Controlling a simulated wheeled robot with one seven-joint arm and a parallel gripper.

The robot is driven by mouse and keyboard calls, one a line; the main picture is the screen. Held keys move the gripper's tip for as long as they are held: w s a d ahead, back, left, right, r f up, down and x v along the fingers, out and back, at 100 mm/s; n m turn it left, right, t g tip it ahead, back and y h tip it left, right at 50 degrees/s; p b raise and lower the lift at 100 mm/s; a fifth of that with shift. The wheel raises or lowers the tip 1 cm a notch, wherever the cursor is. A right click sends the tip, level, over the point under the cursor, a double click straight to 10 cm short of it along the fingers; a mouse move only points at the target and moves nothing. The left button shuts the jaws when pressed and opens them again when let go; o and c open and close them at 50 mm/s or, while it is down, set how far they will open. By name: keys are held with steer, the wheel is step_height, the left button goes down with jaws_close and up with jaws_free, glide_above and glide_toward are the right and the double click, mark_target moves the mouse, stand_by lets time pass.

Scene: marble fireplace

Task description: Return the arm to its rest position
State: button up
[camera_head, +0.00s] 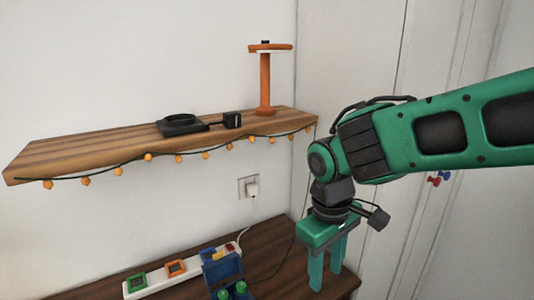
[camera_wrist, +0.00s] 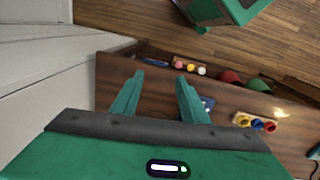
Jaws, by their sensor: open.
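My gripper (camera_head: 327,272) hangs from my green arm on the right side of the head view, fingers pointing down. It is at the right end of the dark wooden table, and its two green fingers are apart with nothing between them. In the wrist view my gripper (camera_wrist: 158,83) shows both fingers spread above the dark brown tabletop. The arm reaches in from the right edge of the head view.
A wooden shelf (camera_head: 100,147) with hanging orange lights carries a black dish (camera_head: 182,125) and an orange stand (camera_head: 265,80). On the table (camera_head: 95,291) are a power strip (camera_head: 150,287) and a blue box (camera_head: 222,267). A wall stands close on the right.

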steer(key=s+d+m, duration=0.3)
steer(key=d+m, duration=0.3)
steer(key=d, duration=1.1)
steer(key=s+d+m+y, duration=0.1)
steer(key=s+d+m, duration=0.6)
steer(key=s+d, duration=0.4)
steer(key=shift+s+d+f+m, duration=0.15)
steer(key=shift+d+f+m, duration=0.15)
steer(key=shift+f+m, duration=0.15)
steer(key=shift+w+f+g, duration=0.25)
steer(key=shift+w+g, duration=0.05)
steer(key=shift+w, duration=0.35)
